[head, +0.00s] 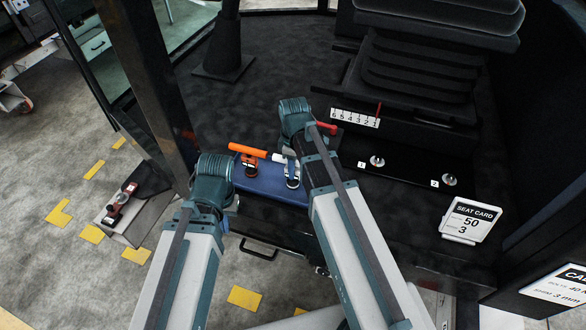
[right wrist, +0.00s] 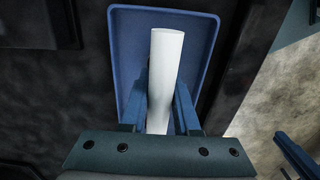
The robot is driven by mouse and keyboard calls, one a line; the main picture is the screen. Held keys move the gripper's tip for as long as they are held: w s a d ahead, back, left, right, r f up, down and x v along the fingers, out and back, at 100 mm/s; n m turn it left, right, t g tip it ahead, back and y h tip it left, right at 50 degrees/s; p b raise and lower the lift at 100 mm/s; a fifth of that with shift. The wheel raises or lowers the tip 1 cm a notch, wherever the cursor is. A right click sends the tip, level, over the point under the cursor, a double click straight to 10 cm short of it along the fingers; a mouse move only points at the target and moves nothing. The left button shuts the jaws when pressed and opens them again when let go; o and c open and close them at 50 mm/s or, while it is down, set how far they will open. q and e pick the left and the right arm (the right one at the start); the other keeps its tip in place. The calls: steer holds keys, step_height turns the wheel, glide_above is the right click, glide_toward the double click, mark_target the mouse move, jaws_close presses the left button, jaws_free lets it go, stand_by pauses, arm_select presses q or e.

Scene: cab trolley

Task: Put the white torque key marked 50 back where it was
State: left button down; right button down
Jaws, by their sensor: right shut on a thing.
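The white torque key (right wrist: 166,60) shows in the right wrist view as a plain white handle between the fingers of my right gripper (right wrist: 165,90), which is shut on it. The handle appears over the blue tray (right wrist: 130,35); I cannot tell whether it touches the tray. In the head view, part of the white key (head: 279,157) shows beside my right arm, over the blue tray (head: 262,187). No 50 mark is readable. My left wrist is left of the tray in the head view. Its fingers are hidden there; part of my left gripper (right wrist: 297,155) seems to show in the right wrist view.
An orange-handled key (head: 248,150) lies at the tray, close to the white one. A seat card (head: 469,220) reads 50 and 3. A numbered scale (head: 354,118) is under the seat; two silver knobs (head: 377,161) (head: 449,180), labelled 1 and 2, stand on the floor strip.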

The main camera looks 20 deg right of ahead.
steer(key=c, duration=0.7)
jaws_free()
steer(key=shift+o, duration=0.2)
steer(key=shift+r, duration=0.15)
step_height(320, 180, up, 12)
steer(key=p, duration=1.2)
steer(key=shift+p, duration=0.3)
steer(key=s+a+m+h, duration=0.1)
steer(key=s+a+m, duration=0.6)
steer(key=s+a, duration=0.3)
steer(key=s, duration=0.4)
steer(key=shift+s+a, duration=0.15)
steer(key=shift+a, duration=0.15)
steer(key=shift+r, duration=0.15)
steer(key=shift+r, duration=0.15)
